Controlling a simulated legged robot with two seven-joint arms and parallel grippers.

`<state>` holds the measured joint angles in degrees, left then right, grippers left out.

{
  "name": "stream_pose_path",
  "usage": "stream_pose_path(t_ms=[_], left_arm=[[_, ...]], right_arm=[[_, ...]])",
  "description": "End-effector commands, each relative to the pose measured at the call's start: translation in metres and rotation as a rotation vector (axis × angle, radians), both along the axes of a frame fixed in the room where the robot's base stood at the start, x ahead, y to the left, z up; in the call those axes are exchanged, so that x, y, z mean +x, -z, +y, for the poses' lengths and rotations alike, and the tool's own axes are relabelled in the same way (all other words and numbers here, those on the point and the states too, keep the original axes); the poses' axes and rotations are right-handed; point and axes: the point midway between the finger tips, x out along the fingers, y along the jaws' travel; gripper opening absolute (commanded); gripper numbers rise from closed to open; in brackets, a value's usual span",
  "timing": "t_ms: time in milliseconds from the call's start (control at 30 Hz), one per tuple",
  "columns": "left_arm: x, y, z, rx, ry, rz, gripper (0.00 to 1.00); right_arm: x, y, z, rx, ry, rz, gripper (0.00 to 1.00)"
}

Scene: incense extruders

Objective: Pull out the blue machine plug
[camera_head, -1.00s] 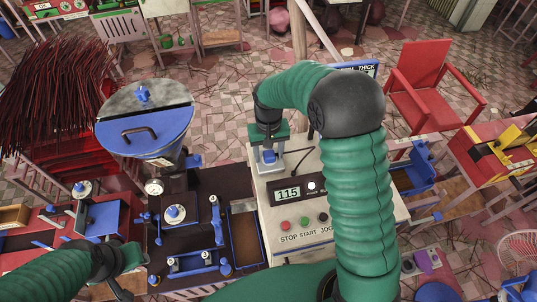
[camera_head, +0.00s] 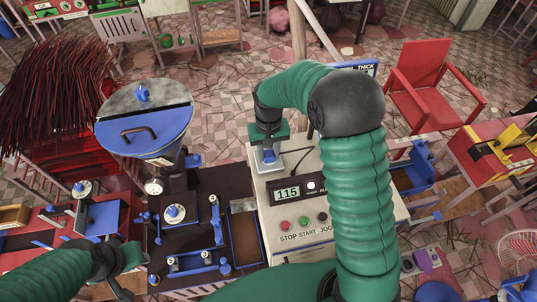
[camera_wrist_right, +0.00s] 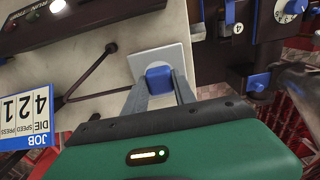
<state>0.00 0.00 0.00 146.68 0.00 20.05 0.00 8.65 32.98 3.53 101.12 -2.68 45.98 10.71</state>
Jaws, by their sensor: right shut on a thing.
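The blue machine plug (camera_head: 269,156) sits at a pale square socket plate on top of the cream control box (camera_head: 325,237), near its far left corner. In the right wrist view the blue plug (camera_wrist_right: 159,78) is between the fingers, in front of the socket plate (camera_wrist_right: 176,57). My right gripper (camera_head: 268,148) points down at the plate; its two grey fingers (camera_wrist_right: 161,88) are shut on the plug. I cannot tell whether the plug is still seated. My left gripper (camera_head: 134,256) is at the lower left, near the dark machine table; its fingers are too unclear to judge.
The control box has a display reading 115 (camera_head: 288,194) and several buttons. A dark cable (camera_wrist_right: 90,75) runs over the box near the plug. A blue extruder hopper (camera_head: 145,125) stands to the left. A job sign (camera_wrist_right: 25,118) is beside the box.

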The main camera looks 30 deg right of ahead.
Motion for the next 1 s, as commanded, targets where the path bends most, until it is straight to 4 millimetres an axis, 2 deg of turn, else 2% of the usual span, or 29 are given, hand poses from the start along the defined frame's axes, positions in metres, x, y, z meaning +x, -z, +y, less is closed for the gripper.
stream_pose_path(t_ms=[1000], left_arm=[[0.0, -0.037, 0.0, 0.0, 0.0, 0.0, 0.36]], right_arm=[[0.0, -0.042, 0.0, 0.0, 0.0, -0.001, 0.0]])
